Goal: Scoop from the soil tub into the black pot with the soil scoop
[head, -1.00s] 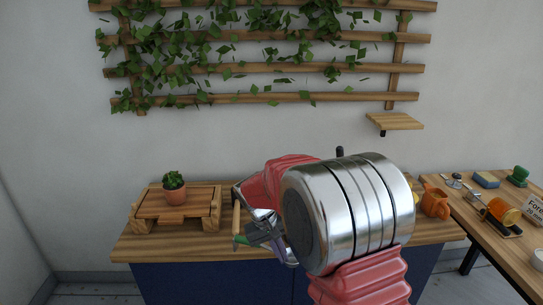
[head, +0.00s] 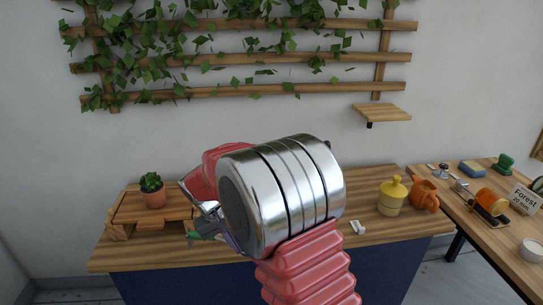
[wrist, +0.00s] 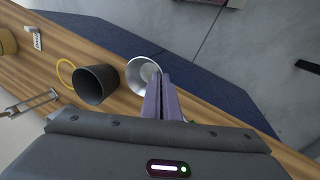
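My gripper (wrist: 160,98) has its two purple fingers close together around the soil scoop. The scoop's silver bowl (wrist: 143,75) shows on one side of the fingers and a bit of green handle on the other. In the head view, my gripper (head: 232,242) is over the bench's front part, mostly behind my own arm, with some green showing beside it. The black pot (wrist: 96,84) is beside the scoop bowl in the wrist view, with a dark opening; a gap or contact between them is hard to judge. My arm hides the pot in the head view. I cannot make out the soil tub.
A wooden stand (head: 130,211) with a potted cactus (head: 152,189) is at the bench's left. A yellow ring (wrist: 65,73) lies by the pot. A second table holds several items.

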